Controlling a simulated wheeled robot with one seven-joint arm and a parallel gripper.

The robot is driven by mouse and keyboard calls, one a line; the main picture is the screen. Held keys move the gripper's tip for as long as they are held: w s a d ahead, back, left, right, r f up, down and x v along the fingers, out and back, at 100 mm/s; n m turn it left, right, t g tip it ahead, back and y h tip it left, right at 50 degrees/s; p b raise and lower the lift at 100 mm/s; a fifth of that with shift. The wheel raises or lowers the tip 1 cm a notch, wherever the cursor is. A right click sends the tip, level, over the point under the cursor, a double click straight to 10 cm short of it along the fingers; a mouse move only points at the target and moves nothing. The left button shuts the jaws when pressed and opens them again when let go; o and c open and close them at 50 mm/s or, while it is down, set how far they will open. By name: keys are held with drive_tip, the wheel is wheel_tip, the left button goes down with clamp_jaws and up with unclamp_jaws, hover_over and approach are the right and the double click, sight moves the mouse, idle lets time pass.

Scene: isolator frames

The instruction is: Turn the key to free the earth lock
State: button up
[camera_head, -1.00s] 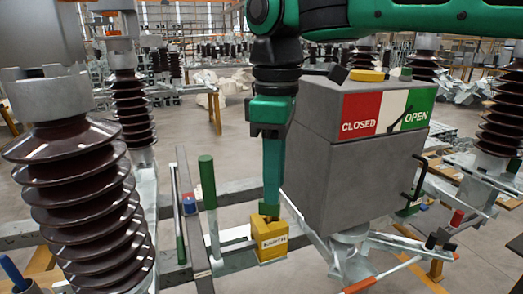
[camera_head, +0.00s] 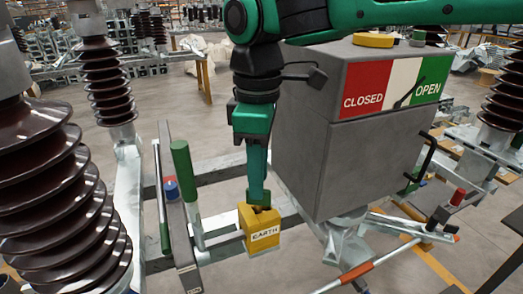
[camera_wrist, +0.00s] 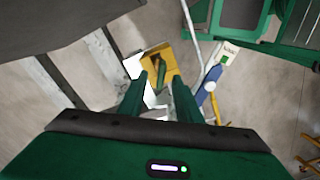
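The earth lock is a yellow box labelled EARTH (camera_head: 262,235), on the grey steel frame below the big grey cabinet. My gripper (camera_head: 259,203) points straight down at the top of the lock in the head view. In the wrist view, the two green fingers of my gripper (camera_wrist: 161,76) are apart, with the yellow lock (camera_wrist: 154,50) just beyond their tips. A small dark green piece (camera_wrist: 162,70), perhaps the key, shows between the fingertips. I cannot tell whether the fingers touch it. The head view hides the key behind the fingers and lock.
The grey cabinet (camera_head: 345,165) with its red, white and green CLOSED/OPEN plate (camera_head: 395,92) stands close right of my arm. A green upright handle (camera_head: 187,185) stands left of the lock. A brown ribbed insulator (camera_head: 60,200) fills the left side.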

sight(266, 200)
drive_tip(key=shift+f, duration=1.95)
clamp_jaws()
